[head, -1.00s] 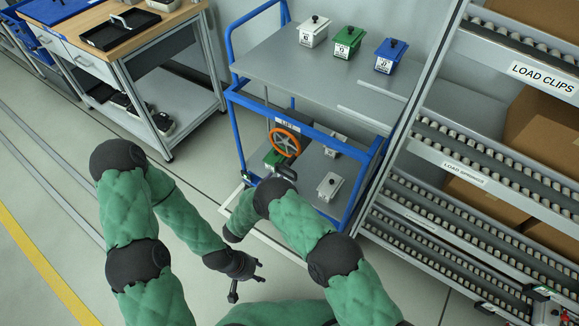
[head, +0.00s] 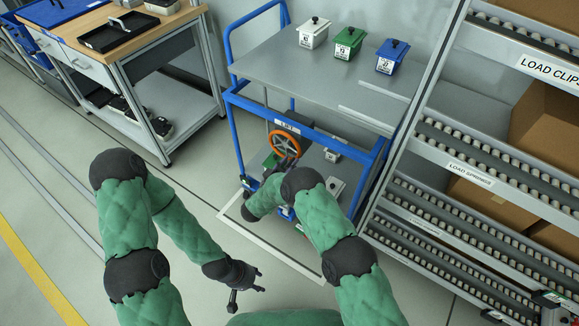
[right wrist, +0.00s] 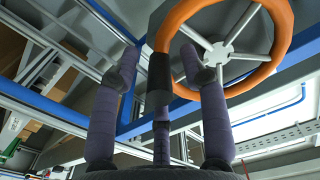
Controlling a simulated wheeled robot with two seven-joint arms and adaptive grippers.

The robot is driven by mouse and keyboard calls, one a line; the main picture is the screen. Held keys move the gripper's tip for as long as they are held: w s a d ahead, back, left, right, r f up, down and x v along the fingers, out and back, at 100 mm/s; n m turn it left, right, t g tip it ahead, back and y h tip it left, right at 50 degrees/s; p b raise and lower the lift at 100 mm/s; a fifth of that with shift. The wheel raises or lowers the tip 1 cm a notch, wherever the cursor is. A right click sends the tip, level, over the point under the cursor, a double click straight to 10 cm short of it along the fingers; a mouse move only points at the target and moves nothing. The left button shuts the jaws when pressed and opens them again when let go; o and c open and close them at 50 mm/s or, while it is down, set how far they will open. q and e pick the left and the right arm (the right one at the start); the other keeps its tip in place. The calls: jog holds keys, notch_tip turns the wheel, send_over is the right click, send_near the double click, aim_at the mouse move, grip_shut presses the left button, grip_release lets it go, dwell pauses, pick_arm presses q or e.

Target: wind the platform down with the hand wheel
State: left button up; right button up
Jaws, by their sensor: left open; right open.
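The hand wheel (head: 283,131) has an orange rim and grey spokes and is mounted below the grey platform (head: 265,68) of a blue-framed lift cart. My right gripper (head: 288,160) is at the lower edge of the wheel. In the right wrist view my right gripper (right wrist: 159,55) is open, its fingers apart on either side of the wheel's dark handle (right wrist: 160,80). The orange rim (right wrist: 287,35) passes behind the right finger. Contact with the handle cannot be told. My left gripper (head: 246,285) is open and empty, low over the floor.
White (head: 313,33), green (head: 347,43) and blue (head: 391,56) lidded boxes stand on the platform. More boxes sit on the cart's lower shelf, partly hidden by my right arm. A roller rack (head: 470,150) stands close at right, a workbench (head: 150,40) at left.

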aim_at(298, 155)
jog(key=shift+c, duration=0.3)
grip_shut()
jog(key=shift+r, duration=0.1)
jog(key=n, duration=0.1)
jog(key=r+n+p, duration=0.1)
jog(key=d+r+n+p, duration=0.1)
jog(key=shift+s+n, duration=0.3)
jog(key=shift+s, duration=0.05)
jog(key=shift+s+d+r+n+p, duration=0.1)
jog(key=shift+r+n+p, duration=0.3)
jog(key=shift+n, duration=0.4)
jog(key=shift+d+r+n+p, duration=0.1)
jog(key=shift+r+n+p, duration=0.3)
jog(key=shift+n, duration=0.4)
